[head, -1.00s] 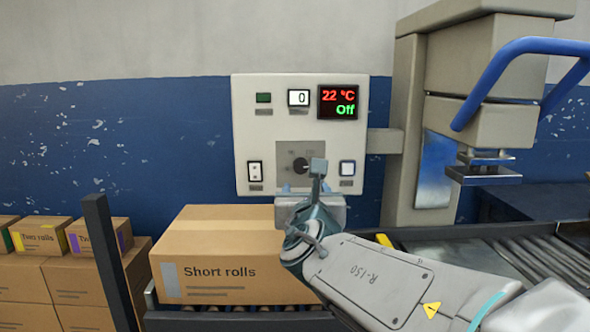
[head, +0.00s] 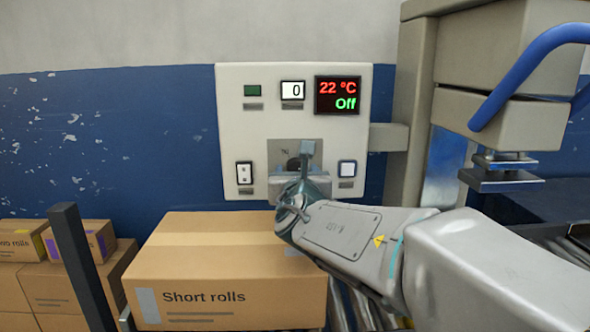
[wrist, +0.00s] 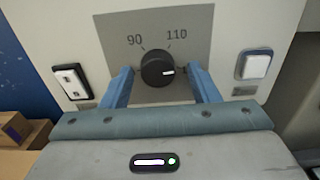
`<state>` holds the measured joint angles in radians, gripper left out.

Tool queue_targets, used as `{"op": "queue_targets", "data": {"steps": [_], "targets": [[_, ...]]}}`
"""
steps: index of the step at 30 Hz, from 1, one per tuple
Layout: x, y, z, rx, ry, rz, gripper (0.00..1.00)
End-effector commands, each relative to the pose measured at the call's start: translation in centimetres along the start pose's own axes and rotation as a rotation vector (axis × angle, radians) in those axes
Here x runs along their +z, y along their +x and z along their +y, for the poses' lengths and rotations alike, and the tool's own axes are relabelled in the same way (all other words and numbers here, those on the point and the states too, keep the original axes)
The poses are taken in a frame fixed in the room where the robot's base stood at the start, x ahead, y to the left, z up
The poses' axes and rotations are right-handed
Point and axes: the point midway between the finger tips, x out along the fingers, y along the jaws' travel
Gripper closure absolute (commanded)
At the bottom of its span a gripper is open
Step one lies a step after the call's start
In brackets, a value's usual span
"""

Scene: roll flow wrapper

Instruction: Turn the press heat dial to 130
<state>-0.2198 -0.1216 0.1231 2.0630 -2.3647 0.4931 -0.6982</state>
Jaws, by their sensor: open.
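The press heat dial (wrist: 158,69) is a round black knob with a white mark on a grey plate. In the wrist view its white mark points right, and the numbers 90 and 110 show above it. The rest of the scale is hidden. My gripper (wrist: 162,82) is open, with one blue finger on each side of the dial; I cannot tell if they touch it. In the head view my gripper and wrist (head: 300,185) cover most of the dial (head: 293,164). The display (head: 338,95) reads 22 °C and Off.
A "Short rolls" box (head: 215,275) stands below. The press (head: 500,120) with its blue handle is at right.

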Motion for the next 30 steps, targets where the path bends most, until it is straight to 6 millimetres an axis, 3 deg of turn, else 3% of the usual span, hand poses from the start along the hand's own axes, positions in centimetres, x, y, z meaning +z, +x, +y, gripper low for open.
{"op": "queue_targets", "data": {"steps": [6, 11, 19, 30], "targets": [[0.00, -0.06, 0.25, 0.005, 0.000, 0.000, 0.48], [0.01, -0.06, 0.23, 0.005, 0.000, 0.000, 0.90], [-0.31, -0.03, 0.15, 0.002, 0.044, -0.002, 0.90], [-0.38, -0.03, 0.17, 0.002, 0.336, -0.003, 0.90]]}}
